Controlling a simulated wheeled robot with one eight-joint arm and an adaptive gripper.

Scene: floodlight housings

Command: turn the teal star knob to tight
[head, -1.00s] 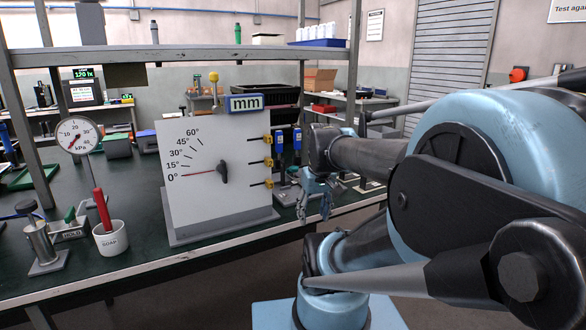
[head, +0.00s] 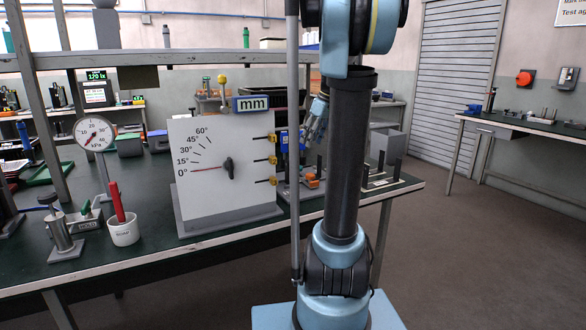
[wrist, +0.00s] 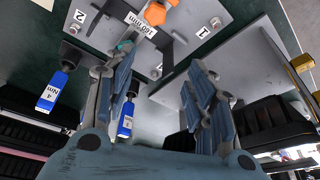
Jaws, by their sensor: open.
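My gripper (wrist: 151,78) is open and empty in the wrist view, with one blue-grey finger on each side. A small teal part (wrist: 124,45), possibly the teal star knob, shows just beyond the left finger's tip. That finger hides some of it, so its shape and setting cannot be told. It sits by a grey plate (wrist: 185,52) with number labels. In the head view my gripper (head: 316,120) hangs above the bench, right of the dial board. I cannot make out the teal knob there.
An orange part (wrist: 158,12) stands on the plate beyond the fingers. Blue-tagged items (wrist: 50,92) lie near the left finger. The white angle board (head: 215,170) stands left of my arm. The floor (head: 455,245) at right is clear.

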